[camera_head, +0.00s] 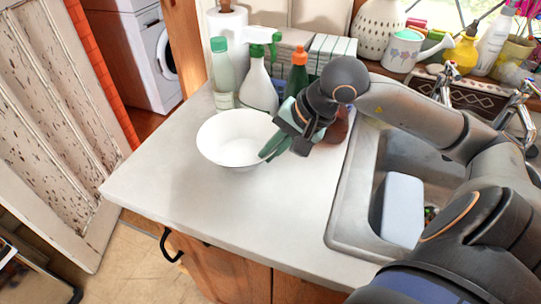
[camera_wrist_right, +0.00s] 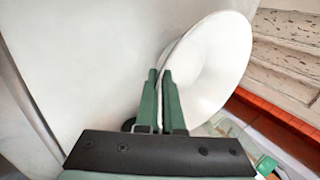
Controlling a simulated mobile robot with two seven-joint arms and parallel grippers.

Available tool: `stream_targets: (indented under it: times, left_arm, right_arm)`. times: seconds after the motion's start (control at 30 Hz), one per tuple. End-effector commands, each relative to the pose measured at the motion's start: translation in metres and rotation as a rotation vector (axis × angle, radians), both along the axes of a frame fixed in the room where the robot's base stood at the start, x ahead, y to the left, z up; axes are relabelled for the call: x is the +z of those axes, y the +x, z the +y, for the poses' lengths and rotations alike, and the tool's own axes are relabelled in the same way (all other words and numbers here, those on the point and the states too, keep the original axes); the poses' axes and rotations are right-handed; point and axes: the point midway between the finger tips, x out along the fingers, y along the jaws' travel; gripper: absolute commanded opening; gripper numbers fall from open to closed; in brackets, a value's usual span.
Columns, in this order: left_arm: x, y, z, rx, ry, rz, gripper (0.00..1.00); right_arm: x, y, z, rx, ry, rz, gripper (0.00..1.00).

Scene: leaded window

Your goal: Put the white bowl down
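The white bowl (camera_head: 238,137) is upright at the left part of the counter, in front of the bottles. I cannot tell whether its base touches the counter or hangs just above it. My right gripper (camera_head: 268,151) is at the bowl's right side. In the right wrist view the green fingers of the right gripper (camera_wrist_right: 160,78) are close together with the wall of the white bowl (camera_wrist_right: 215,65) between them. My left gripper is in neither view.
A green-capped bottle (camera_head: 222,75), a spray bottle (camera_head: 259,84) and a green bottle with an orange top (camera_head: 298,73) stand behind the bowl. The sink (camera_head: 350,215) lies to the right. The grey counter (camera_head: 230,210) is clear in front of the bowl, up to its edge.

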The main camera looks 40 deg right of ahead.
Motion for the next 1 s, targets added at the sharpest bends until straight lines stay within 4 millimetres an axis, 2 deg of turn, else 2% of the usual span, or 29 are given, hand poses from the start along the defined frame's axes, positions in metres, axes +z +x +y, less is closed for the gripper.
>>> stream_targets:
  times: [0.17,0.4,0.63,0.83,0.87,1.0]
  left_arm:
    - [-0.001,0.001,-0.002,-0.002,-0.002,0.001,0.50]
    - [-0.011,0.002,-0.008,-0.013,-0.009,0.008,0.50]
    - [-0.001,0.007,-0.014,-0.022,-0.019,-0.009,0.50]
    - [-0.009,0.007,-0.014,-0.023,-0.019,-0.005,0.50]
    - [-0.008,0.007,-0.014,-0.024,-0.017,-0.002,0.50]
    - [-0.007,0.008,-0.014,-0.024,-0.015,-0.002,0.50]
  right_arm:
    - [-0.008,0.006,-0.004,0.000,0.003,-0.002,0.00]
    - [-0.042,0.009,-0.006,0.001,0.004,0.000,0.00]
    - [-0.042,0.009,-0.006,0.000,0.001,-0.004,0.00]
    - [-0.047,0.009,-0.006,0.001,0.000,-0.004,0.00]
    - [-0.047,0.009,-0.006,0.001,0.000,0.000,0.07]
    - [-0.046,0.009,-0.006,0.001,0.000,0.001,0.23]
